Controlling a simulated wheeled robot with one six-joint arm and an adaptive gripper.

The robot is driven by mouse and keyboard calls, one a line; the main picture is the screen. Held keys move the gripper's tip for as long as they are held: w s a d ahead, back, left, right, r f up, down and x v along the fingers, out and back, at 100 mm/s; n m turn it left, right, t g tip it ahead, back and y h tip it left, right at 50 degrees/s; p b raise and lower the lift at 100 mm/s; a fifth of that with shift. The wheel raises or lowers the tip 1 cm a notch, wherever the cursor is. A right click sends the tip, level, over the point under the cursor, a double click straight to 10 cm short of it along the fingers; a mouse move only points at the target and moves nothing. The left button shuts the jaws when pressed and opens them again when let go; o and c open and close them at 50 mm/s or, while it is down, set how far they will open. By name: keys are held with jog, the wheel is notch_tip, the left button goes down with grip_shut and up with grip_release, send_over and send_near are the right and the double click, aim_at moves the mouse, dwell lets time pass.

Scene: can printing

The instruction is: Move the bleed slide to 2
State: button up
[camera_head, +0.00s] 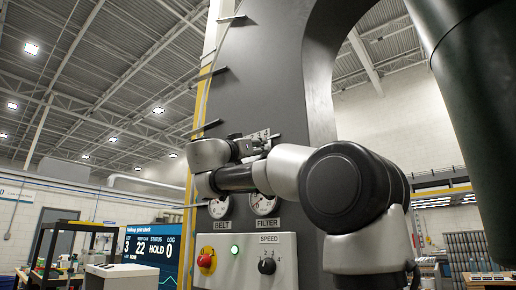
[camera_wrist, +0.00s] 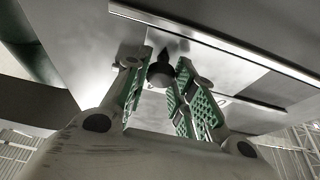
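In the wrist view a dark round knob (camera_wrist: 161,73), which looks like the bleed slide's handle, stands out from a pale metal plate (camera_wrist: 108,66). My gripper (camera_wrist: 161,88) has its two green-padded fingers on either side of this knob, near their tips. I cannot tell whether the pads press on it or leave a small gap. In the head view my gripper (camera_head: 262,140) is at the front of the tall dark machine (camera_head: 262,85), above the gauges. It is small there and partly covered by my arm.
Below my gripper are a BELT gauge (camera_head: 219,208) and a FILTER gauge (camera_head: 263,204). A pale panel carries a red stop button (camera_head: 206,258), a green lamp (camera_head: 235,250) and a black SPEED knob (camera_head: 267,266). A metal rail (camera_wrist: 215,42) runs across the plate in the wrist view.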

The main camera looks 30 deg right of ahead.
grip_shut()
jog(key=w+a, duration=0.2)
jog(key=w, duration=0.4)
jog(key=shift+a, duration=0.1)
jog(key=o, duration=1)
grip_release()
jog(key=shift+c, duration=0.2)
jog(key=v, duration=1.2)
